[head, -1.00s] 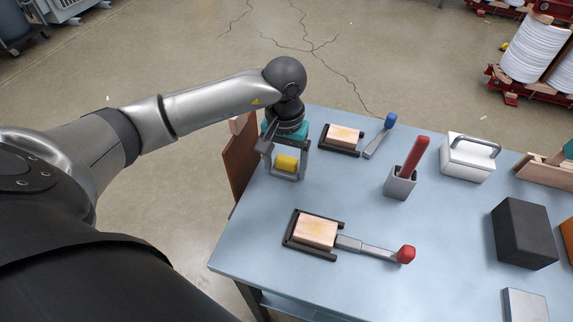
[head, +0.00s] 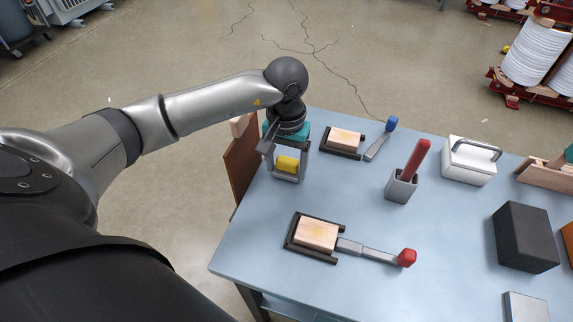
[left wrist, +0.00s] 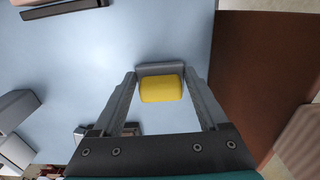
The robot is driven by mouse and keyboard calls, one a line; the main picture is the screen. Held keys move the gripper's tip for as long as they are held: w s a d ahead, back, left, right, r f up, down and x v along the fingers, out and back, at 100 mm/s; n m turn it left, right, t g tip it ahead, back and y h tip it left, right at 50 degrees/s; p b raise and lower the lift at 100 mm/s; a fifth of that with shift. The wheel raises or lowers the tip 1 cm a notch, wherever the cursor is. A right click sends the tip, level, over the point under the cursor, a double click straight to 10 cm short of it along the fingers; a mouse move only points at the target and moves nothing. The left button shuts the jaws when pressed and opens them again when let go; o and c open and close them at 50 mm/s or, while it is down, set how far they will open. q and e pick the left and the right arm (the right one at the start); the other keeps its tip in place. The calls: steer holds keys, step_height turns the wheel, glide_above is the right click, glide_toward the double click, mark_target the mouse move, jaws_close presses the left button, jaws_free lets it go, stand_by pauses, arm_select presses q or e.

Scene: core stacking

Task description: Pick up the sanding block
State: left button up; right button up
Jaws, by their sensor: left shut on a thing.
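The sanding block (head: 287,163) shows as a rounded yellow part with a grey strip along it, near the table's far left corner. My left gripper (head: 286,175) points down there and is shut on it. In the left wrist view the yellow part of the sanding block (left wrist: 161,89) lies between the two grey fingers, with the grey strip spanning their tips. I cannot tell whether its underside touches the table. My right gripper is not in view.
Two dark trays, near (head: 290,247) and far (head: 327,150), hold wooden blocks; scrapers lie beside them. A grey holder (head: 400,188) with a red-handled tool, a white handled box (head: 468,163) and a black block (head: 525,237) stand right. The blue table (head: 345,205) is clear between.

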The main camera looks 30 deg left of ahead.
mark_target(286, 163)
arm_select(q)
step_height(286, 163, up, 9)
steer(key=shift+f+p, duration=0.1)
steer(key=shift+p, duration=1)
step_height(286, 163, up, 11)
steer(key=p, duration=0.2)
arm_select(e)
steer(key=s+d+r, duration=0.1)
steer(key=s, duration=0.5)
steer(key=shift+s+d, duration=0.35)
arm_select(q)
steer(key=shift+f, duration=0.15)
steer(key=o, duration=0.9)
steer(key=c, duration=0.6)
steer(key=shift+c, duration=0.2)
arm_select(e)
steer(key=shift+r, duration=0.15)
